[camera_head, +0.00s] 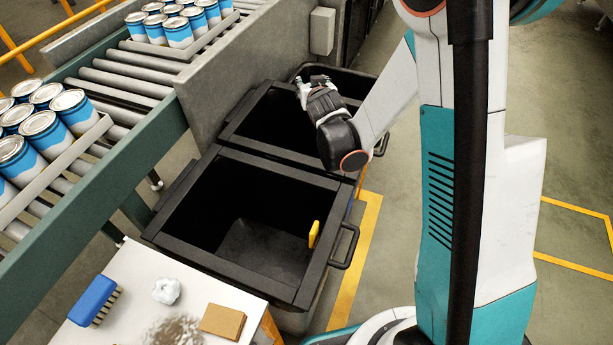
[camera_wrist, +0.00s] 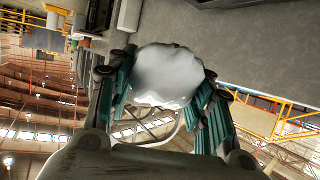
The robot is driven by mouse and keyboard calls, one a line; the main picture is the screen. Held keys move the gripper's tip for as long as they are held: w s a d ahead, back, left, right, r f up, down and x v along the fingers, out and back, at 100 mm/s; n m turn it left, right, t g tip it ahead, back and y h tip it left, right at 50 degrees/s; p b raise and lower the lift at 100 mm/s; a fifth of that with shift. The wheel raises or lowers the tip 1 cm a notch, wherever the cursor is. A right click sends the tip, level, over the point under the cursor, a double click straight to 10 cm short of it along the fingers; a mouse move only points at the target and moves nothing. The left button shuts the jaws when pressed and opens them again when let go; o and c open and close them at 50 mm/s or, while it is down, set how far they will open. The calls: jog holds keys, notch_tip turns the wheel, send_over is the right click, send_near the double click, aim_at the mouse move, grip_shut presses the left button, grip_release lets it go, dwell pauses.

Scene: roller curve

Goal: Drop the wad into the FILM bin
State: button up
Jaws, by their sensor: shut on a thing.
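My gripper (camera_head: 310,88) appears over the middle black bin (camera_head: 232,131) in the head view. In the wrist view my gripper (camera_wrist: 168,90) is shut on a white wad (camera_wrist: 168,72), held between its teal fingers. The held wad is hardly discernible in the head view. A larger open black bin (camera_head: 190,250) stands in front, with a yellow piece at its inner right side. A third dark bin (camera_head: 368,76) stands behind. No FILM label is readable, so I cannot tell which bin is FILM.
A white table (camera_head: 120,268) at the lower left holds a blue brush (camera_head: 93,299), another crumpled white wad (camera_head: 167,291) and a brown block (camera_head: 222,321). A roller conveyor (camera_head: 125,78) with blue-and-white cans runs along the left. A grey wall (camera_head: 235,65) borders the bins.

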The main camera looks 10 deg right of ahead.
jog(key=w+d+f+n+y+b, duration=0.1)
jog(key=w+f+y+b, duration=0.1)
jog(key=w+f, duration=0.5)
jog(key=w+f+n+y+b, duration=0.1)
jog(key=w+f+n+b, duration=0.1)
jog(key=w+f+b, duration=0.3)
jog(key=w+f, duration=0.3)
jog(key=f, duration=0.4)
jog(key=shift+d+y+b, duration=0.3)
jog(key=shift+d+y, duration=0.05)
jog(key=shift+y, duration=0.05)
jog(key=shift+f, duration=0.1)
jog(key=o, duration=0.8)
jog(key=v, duration=1.2)
jog(key=shift+w, duration=0.1)
